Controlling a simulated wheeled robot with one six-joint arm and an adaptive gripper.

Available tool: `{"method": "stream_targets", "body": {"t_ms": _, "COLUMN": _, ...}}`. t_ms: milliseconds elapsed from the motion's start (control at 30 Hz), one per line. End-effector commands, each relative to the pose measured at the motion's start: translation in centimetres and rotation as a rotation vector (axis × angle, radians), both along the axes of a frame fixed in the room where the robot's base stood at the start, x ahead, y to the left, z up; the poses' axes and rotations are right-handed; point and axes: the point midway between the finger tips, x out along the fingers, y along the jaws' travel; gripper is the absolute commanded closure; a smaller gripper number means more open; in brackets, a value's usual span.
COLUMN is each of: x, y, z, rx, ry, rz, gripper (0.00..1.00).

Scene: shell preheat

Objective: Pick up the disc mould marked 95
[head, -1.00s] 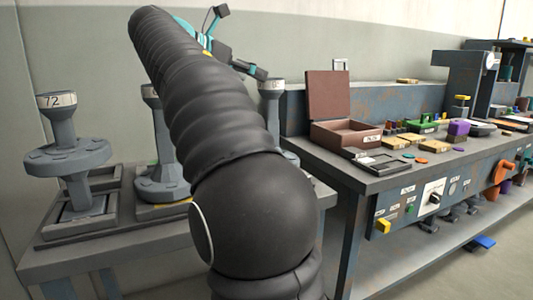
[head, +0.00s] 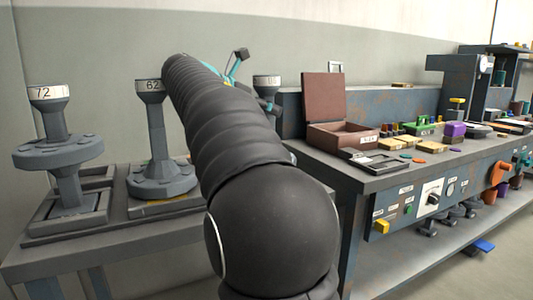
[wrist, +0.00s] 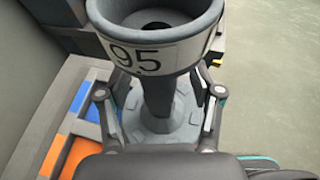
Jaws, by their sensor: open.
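The disc mould marked 95 (wrist: 158,100) stands upright in the wrist view, with its label on the cup-shaped top and its wide base below. My gripper (wrist: 159,95) is open, with one finger on each side of the mould's stem below the cup. I cannot tell whether either finger touches it. In the head view, the top of a mould (head: 266,83) shows just right of my arm, its label too small to read. My arm hides most of that mould and of my gripper.
A mould marked 62 (head: 152,140) and one marked 72 (head: 58,150) stand on the low table to the left. A workbench (head: 400,168) with an open brown box (head: 343,134) and several small items is on the right. Orange (wrist: 72,155) and blue (wrist: 85,100) patches lie left of the gripper.

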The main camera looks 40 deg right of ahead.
Motion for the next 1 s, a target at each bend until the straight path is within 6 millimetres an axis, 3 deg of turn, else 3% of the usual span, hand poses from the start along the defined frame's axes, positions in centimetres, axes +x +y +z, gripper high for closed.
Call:
{"method": "stream_targets", "body": {"t_ms": 367, "x": 0.03, "y": -1.03, "z": -0.42, "rx": 0.0, "ry": 0.0, "rz": 0.001, "gripper": 0.35}}
{"method": "stream_targets", "body": {"t_ms": 633, "x": 0.03, "y": -1.01, "z": -0.41, "rx": 0.0, "ry": 0.0, "rz": 0.001, "gripper": 1.0}}
{"method": "stream_targets", "body": {"t_ms": 1000, "x": 0.0, "y": -0.99, "z": -0.22, "rx": -0.001, "ry": -0.002, "rz": 0.001, "gripper": 1.0}}
